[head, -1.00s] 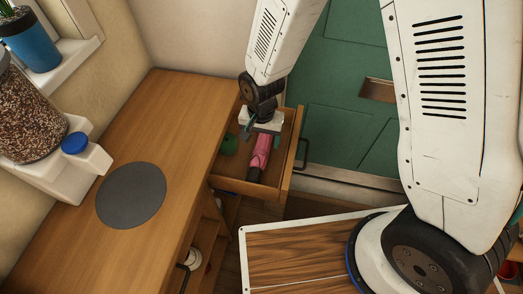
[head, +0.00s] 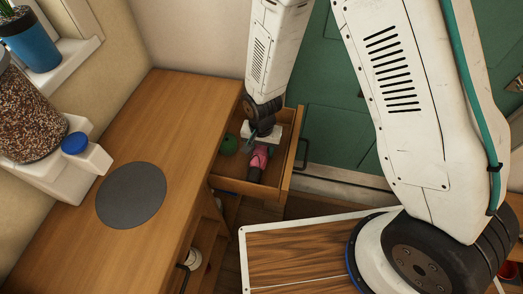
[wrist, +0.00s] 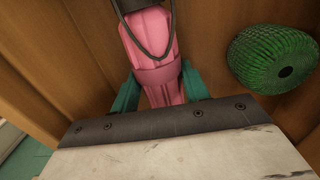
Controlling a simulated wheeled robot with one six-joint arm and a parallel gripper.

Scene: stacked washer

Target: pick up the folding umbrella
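The folding umbrella (head: 260,161) is pink with a dark handle end and lies in the open wooden drawer (head: 289,165). In the wrist view the umbrella (wrist: 155,50) runs up from my gripper, with a dark cord loop across it. My gripper (wrist: 160,88) is down in the drawer, its teal fingers apart, one on each side of the umbrella. A clear grip is not visible; whether the fingers touch the cloth is hard to tell. In the head view my wrist hides the umbrella's far part.
A green ribbed round object (wrist: 275,57) lies in the drawer beside the umbrella. The drawer walls stand close around my gripper. The wooden counter (head: 165,120) with a dark round mat (head: 131,195) is to the left. A green door (head: 340,120) is behind.

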